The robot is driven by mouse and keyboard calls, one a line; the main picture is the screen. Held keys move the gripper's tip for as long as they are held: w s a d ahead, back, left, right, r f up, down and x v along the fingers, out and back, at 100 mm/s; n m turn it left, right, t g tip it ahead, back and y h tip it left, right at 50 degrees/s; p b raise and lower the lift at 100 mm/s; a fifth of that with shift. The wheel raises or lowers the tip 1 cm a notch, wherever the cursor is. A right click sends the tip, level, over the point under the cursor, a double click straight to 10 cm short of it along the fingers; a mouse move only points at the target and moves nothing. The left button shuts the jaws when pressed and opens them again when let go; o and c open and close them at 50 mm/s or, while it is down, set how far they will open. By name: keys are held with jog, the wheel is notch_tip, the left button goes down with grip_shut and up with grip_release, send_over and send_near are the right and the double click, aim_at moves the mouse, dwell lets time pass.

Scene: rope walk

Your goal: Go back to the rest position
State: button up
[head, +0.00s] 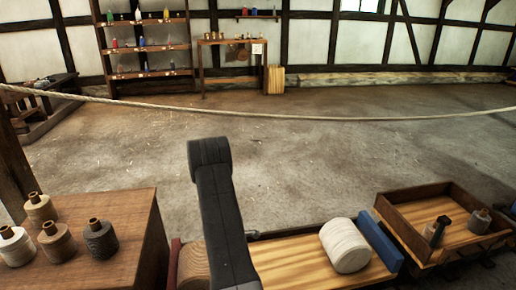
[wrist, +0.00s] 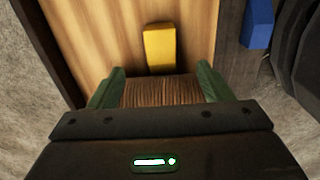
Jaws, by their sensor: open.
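My gripper (wrist: 161,80) shows in the wrist view with two green fingers spread apart. It is open. A brown, finely ribbed object (wrist: 160,94) shows between and below the fingers; I cannot tell whether they touch it. A yellow block (wrist: 159,48) lies just beyond it on a wooden surface (wrist: 105,30). In the head view my dark arm rises at the front middle; its gripper end is hidden there.
A rope (head: 300,117) spans the room. A wooden box with bobbins (head: 100,240) stands front left. A white spool (head: 345,245) lies beside a blue block (head: 380,243), left of a wooden tray (head: 398,232). A shelf (head: 150,48) stands at the back; the middle floor is clear.

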jog(key=shift+w+d+r+t, duration=0.1)
jog(key=shift+w+d+t, duration=0.05)
jog(key=shift+w+d, duration=0.35)
jog(key=shift+w+d+t, duration=0.15)
jog(key=shift+w+d, duration=0.1)
jog(key=shift+w, duration=0.3)
jog(key=shift+s, duration=0.1)
